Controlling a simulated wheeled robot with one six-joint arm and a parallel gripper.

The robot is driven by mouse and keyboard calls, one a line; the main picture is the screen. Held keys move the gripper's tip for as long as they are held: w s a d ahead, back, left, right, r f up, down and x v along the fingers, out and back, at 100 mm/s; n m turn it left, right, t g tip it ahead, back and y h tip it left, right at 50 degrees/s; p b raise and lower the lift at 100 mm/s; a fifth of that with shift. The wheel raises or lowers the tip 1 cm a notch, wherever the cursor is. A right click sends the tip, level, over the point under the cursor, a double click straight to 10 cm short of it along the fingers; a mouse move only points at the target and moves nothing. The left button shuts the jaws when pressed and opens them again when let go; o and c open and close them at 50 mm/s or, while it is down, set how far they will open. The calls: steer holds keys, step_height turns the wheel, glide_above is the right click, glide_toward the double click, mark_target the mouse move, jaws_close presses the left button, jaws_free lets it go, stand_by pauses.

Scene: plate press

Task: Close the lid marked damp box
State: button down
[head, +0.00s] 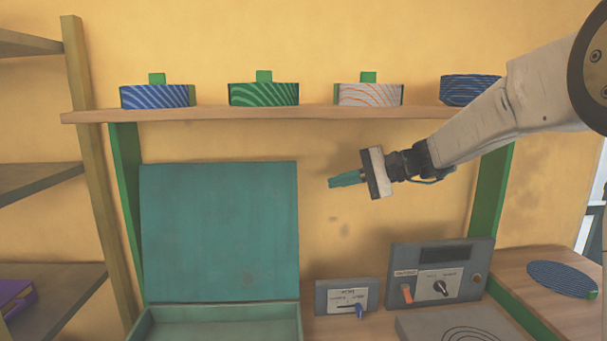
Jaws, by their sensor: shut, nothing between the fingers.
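A teal box (219,310) stands at the lower left of the head view, its front cut off by the bottom edge. Its teal lid (219,232) stands open, upright at the back of the box. No marking is readable on the lid or on the visible part of the box. My gripper (332,183) is shut and empty, with teal fingers pointing left. In the picture it is just right of the lid's upper right edge and apart from it.
A shelf (290,113) above bears several striped round containers. A small panel with a blue slider (347,296) and a larger control panel (440,272) stand right of the box. A grey plate unit (460,325) is in front. A striped disc (562,279) lies far right.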

steer(key=w+d+m+t+y, duration=0.1)
steer(key=w+m+t+y, duration=0.1)
steer(key=w, duration=0.6)
steer(key=x, duration=1)
steer(key=s, duration=0.2)
steer(key=s+r, duration=0.1)
steer(key=s, duration=0.1)
steer(key=shift+d, duration=0.3)
